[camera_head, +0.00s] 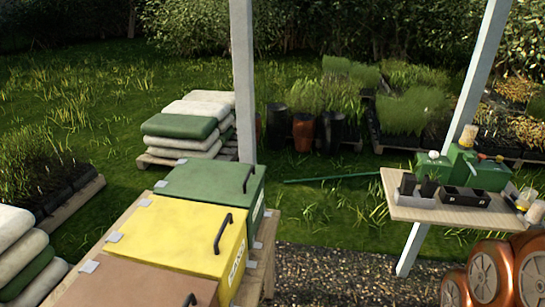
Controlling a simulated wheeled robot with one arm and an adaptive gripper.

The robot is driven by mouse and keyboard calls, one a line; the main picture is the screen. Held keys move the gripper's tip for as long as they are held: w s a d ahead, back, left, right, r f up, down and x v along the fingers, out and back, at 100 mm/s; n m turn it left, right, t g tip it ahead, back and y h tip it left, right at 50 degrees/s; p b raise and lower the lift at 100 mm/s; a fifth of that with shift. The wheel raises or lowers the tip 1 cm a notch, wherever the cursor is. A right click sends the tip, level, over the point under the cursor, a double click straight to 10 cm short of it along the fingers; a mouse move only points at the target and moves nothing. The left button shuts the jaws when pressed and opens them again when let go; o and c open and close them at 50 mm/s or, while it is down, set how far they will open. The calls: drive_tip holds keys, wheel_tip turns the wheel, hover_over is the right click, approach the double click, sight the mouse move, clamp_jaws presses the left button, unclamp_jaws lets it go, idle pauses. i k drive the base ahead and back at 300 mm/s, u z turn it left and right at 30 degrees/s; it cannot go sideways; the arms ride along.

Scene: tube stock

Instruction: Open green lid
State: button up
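The green lid (208,181) lies flat and shut on the farthest of three bins standing in a row, left of centre in the head view. A black bar handle (248,179) stands at its right edge. Small grey hinge plates (160,184) show along its left edge. The bin's front side below the lid is narrow in view and carries a pale label. My gripper is not in view, so its opening cannot be seen.
A yellow lid (180,236) and a brown lid (135,285), both shut, lie nearer. A grey post (243,80) rises right behind the green lid. A wooden table (430,209) with pots and a green box stands right. Gravel (335,275) between is clear.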

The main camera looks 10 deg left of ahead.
sight(226, 183)
drive_tip(key=u, duration=0.25)
drive_tip(key=i, duration=0.75)
drive_tip(key=u, duration=1.15)
drive_tip(key=i, duration=0.5)
drive_tip(key=u, duration=0.6)
